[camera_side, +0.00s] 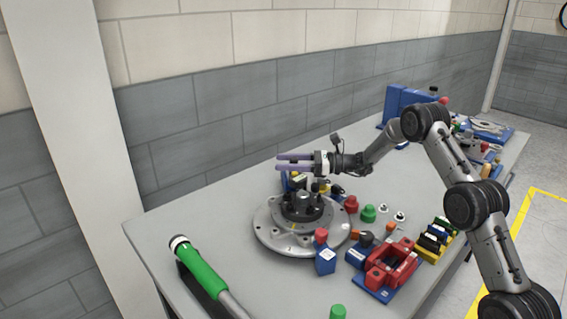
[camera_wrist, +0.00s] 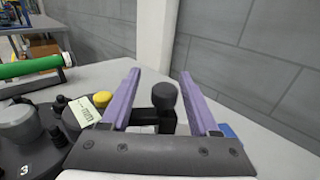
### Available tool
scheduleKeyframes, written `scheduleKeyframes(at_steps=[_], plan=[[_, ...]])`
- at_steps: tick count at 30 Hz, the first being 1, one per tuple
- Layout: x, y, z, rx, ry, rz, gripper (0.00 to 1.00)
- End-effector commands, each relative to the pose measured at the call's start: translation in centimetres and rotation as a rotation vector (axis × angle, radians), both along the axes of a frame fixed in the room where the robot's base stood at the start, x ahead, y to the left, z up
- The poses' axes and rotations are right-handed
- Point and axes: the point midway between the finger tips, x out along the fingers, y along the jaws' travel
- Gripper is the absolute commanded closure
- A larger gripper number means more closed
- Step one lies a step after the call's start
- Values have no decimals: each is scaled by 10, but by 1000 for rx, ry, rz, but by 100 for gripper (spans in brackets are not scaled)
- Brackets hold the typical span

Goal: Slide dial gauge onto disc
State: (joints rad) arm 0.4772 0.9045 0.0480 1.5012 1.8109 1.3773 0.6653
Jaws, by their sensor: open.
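The round grey metal disc (camera_side: 268,235) lies flat on the table, with a dark hub (camera_side: 303,207) at its middle. My gripper (camera_side: 278,162) is level above the disc's far side, its two purple fingers pointing left. In the wrist view my gripper (camera_wrist: 160,74) is open. A black upright knob (camera_wrist: 164,96) shows between the fingers, with no visible contact. I cannot tell whether it is part of the dial gauge; no gauge face shows clearly. A blue piece (camera_side: 286,182) behind the hub is partly hidden.
A green-handled tool (camera_side: 203,268) lies at the table's left edge, also in the wrist view (camera_wrist: 30,67). A blue block with a red top (camera_side: 325,261) stands before the disc. A red fixture (camera_side: 390,265) and several small parts crowd the right. The wall runs behind the table.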

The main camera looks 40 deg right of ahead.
Motion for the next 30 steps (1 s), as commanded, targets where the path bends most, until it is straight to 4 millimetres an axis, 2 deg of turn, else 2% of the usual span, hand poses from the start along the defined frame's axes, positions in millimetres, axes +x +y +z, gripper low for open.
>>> scheduleKeyframes(at_steps=[12, 18, 24, 30], plan=[[-60, -61, 0, 0, 0, -3, 38], [-83, -82, 0, 1, 1, 0, 38], [-92, -91, 0, 0, 0, 2, 38], [-93, -92, 0, 0, 0, 3, 38]])
